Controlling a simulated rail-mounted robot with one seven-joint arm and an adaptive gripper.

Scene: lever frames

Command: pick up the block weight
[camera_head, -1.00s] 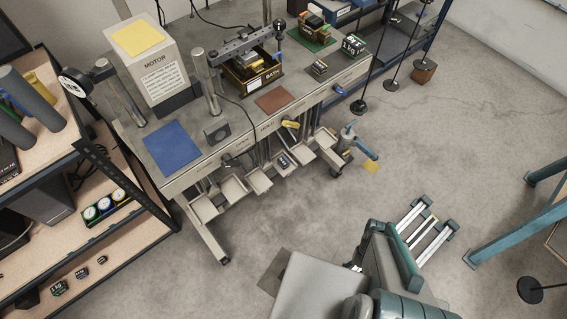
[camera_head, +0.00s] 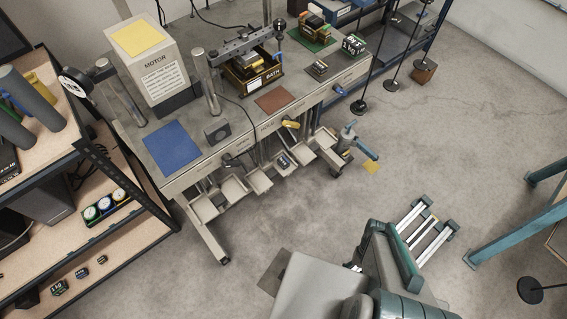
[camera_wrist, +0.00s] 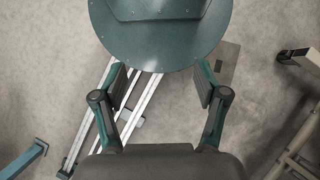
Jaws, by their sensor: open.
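Several dark blocks look like weights, and I cannot tell which one the task means. A large block marked 1 kg (camera_head: 353,44) sits at the right end of the bench, with a smaller dark block (camera_head: 319,68) to its left. Another small block (camera_head: 284,160) lies in a tray under the bench's front. More small blocks sit on the left shelf, including a dark green-marked one (camera_head: 59,287). In the wrist view my gripper (camera_wrist: 160,88) is open and empty, its two fingers apart above the floor. No block shows in the wrist view.
The bench (camera_head: 225,145) carries a motor box (camera_head: 150,65), a blue mat (camera_head: 172,147) and a bath fixture (camera_head: 250,72). A wooden shelf unit (camera_head: 125,232) stands at left. Thin stands rise beyond the bench's right end. The floor (camera_head: 460,130) at right is largely clear.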

